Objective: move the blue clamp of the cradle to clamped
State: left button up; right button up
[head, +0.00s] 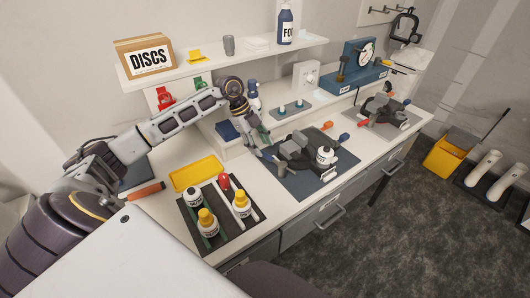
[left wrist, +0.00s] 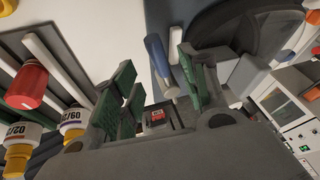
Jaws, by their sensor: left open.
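The cradle (head: 296,149) is a dark fixture with grey blocks on a dark blue mat (head: 296,190). A blue handle (head: 344,137) and an orange handle (head: 327,126) stick out at its far right side. My left gripper (head: 262,146) is open, pointing down just left of the cradle. In the left wrist view, a blue rod with a pale end (left wrist: 158,55) shows beyond and between the open green-padded fingers (left wrist: 155,95), apart from them. I cannot tell whether it is the same blue handle. My right gripper is not in view.
A dark rack (head: 222,236) with several bottles stands nearer, beside a yellow tray (head: 197,173). A second similar fixture (head: 380,107) is further right. A shelf (head: 225,62) runs behind my left arm.

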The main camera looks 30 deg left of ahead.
aim_at(266, 154)
pick_arm(q)
jog(key=shift+x, duration=2.15)
grip_shut()
